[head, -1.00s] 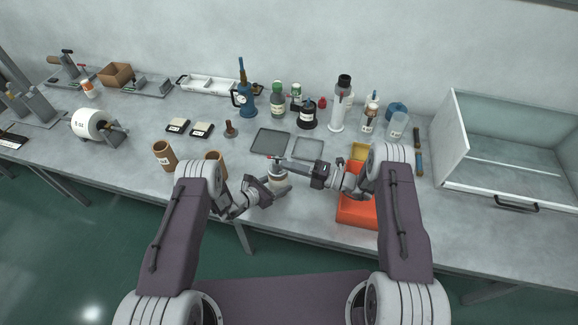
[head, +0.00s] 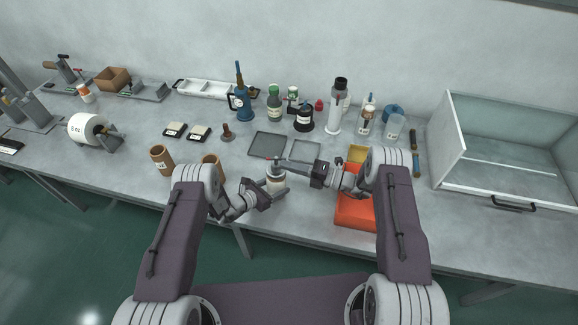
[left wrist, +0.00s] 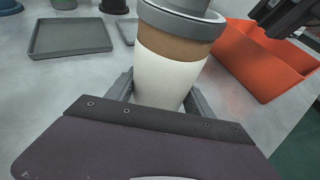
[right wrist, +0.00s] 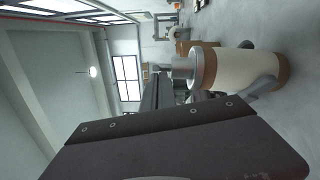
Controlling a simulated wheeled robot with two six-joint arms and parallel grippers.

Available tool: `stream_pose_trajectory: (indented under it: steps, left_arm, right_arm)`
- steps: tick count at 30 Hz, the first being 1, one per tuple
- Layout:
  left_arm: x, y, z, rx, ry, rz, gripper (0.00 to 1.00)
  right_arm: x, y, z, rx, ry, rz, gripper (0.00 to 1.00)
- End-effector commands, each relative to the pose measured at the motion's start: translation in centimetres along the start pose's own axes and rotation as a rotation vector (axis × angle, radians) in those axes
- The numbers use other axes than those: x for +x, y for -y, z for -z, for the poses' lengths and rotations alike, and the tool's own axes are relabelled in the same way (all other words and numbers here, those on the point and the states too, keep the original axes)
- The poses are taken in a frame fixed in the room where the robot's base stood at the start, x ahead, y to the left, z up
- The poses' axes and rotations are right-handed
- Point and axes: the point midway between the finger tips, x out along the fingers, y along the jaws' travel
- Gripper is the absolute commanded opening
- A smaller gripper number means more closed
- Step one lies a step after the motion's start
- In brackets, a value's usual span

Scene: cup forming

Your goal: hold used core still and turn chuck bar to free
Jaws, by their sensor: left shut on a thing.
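The used core (head: 277,183) stands upright near the table's front edge, white below with a brown band above. In the left wrist view the core (left wrist: 168,75) sits between the fingers of my left gripper (left wrist: 160,98), which is shut on it. A grey metal chuck (left wrist: 185,12) caps its top; it also shows in the right wrist view (right wrist: 184,70). My right gripper (head: 286,163) comes in from the right at the chuck's height, its fingertips beside the chuck. The chuck bar cannot be told apart from the fingers, and the gap between the fingers is unclear.
An orange bin (head: 355,212) stands just right of the core, below my right arm. Two flat trays (head: 268,144) (head: 305,149) lie behind it. Brown cups (head: 162,158) stand to the left. Bottles stand along the back, and a glass-fronted cabinet (head: 505,140) is on the right.

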Motion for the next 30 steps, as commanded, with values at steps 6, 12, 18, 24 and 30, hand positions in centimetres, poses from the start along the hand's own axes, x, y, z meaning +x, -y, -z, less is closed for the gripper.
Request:
stream_pose_trajectory:
  steps: [6, 12, 18, 24, 30]
  left_arm:
    - [-0.1, 0.4, 0.6, -0.002, -0.013, 0.007, 0.16]
    - [-0.1, 0.4, 0.7, -0.003, -0.015, 0.008, 0.16]
    - [-0.1, 0.5, 0.7, -0.004, -0.017, 0.008, 0.16]
    - [-0.1, 0.5, 0.8, -0.005, -0.017, 0.009, 0.16]
    - [-0.1, 0.5, 0.8, -0.005, -0.017, 0.009, 0.16]
  right_arm:
    - [0.0, 0.0, -0.1, -0.002, 0.003, 0.000, 0.00]
    - [0.0, 0.0, -0.1, -0.002, 0.002, 0.000, 0.00]
    - [0.0, 0.0, -0.1, -0.002, 0.001, -0.001, 0.00]
    - [0.0, 0.0, -0.1, -0.002, 0.001, -0.001, 0.00]
    - [-0.7, 0.0, 2.0, 0.004, 0.001, -0.001, 0.00]
